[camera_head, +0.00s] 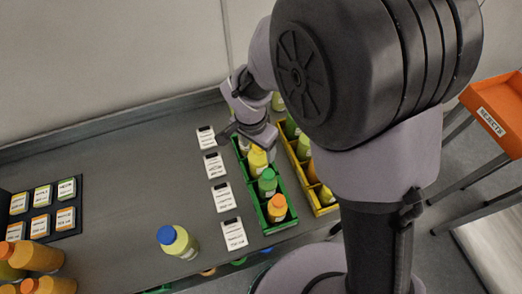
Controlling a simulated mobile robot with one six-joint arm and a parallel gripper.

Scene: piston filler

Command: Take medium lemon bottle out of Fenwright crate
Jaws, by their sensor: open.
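A green divided crate (267,229) stands right of the middle of the counter and holds a yellow bottle (257,160), a green-capped bottle (267,183) and an orange-capped bottle (277,208). A yellow crate (325,210) with more bottles stands to its right, partly hidden by my arm. No Fenwright name is legible on either crate, and I cannot tell bottle sizes for certain. My gripper (243,134) is open at the far end of the green crate, just beyond the yellow bottle. Its fingertips are partly hidden, and I see nothing held.
A row of white cards (222,197) lies left of the green crate. A blue-capped yellow-green bottle (180,243) stands near the front edge. Large orange bottles (38,257) and a dark card tray (70,220) are at left. An orange bin (490,105) stands at right. The counter's middle is clear.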

